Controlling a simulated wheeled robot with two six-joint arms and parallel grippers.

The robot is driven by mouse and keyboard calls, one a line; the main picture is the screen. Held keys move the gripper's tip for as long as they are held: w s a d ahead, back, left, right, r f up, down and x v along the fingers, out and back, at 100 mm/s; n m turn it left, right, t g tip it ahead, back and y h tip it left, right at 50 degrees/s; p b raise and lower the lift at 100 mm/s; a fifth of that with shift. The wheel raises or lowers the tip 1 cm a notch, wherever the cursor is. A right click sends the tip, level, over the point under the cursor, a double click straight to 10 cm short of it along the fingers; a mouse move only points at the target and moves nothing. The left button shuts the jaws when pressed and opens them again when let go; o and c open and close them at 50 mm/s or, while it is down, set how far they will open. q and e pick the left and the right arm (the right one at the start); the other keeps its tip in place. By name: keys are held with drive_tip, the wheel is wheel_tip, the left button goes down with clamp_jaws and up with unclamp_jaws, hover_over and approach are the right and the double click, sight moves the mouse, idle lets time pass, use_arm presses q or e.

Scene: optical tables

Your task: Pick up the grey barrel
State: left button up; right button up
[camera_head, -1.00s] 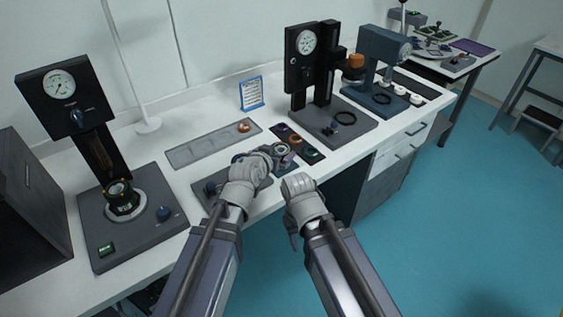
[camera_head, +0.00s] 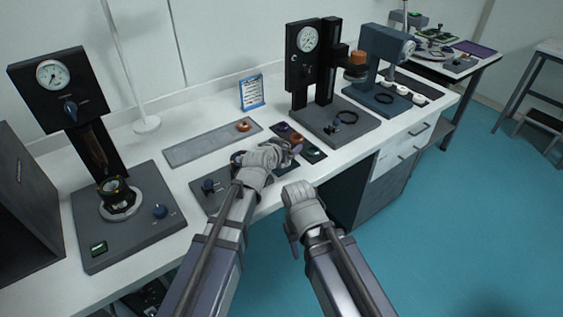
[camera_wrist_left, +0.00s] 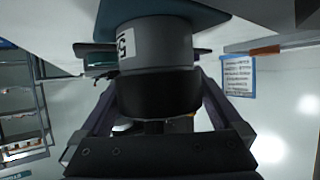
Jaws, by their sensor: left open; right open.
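A grey barrel (camera_wrist_left: 160,48) with a white label and a black lower band fills the middle of the left wrist view. The fingers of my left gripper (camera_wrist_left: 155,85) stand apart on either side of it. Contact with the barrel cannot be made out. In the head view my left gripper (camera_head: 291,149) is over the front of the bench beside the dark mat, and its hand hides most of what is between the fingers. My right gripper (camera_head: 298,190) is in front of the bench edge, lower and away from the barrel; its fingertips are hardly visible.
A dark mat (camera_head: 318,158) with coloured rings lies by the left gripper. A long grey tray (camera_head: 195,150) with a copper-coloured ring is behind. A gauge stand (camera_head: 298,75) is at the back right, another (camera_head: 60,95) at the left. A blue-framed notice (camera_head: 251,93) stands behind.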

use_arm(q)
drive_tip(key=shift+s, duration=0.1)
drive_tip(key=c, duration=1.2)
drive_tip(key=shift+r, duration=0.15)
wheel_tip(320, 180, up, 10)
drive_tip(key=p, duration=1)
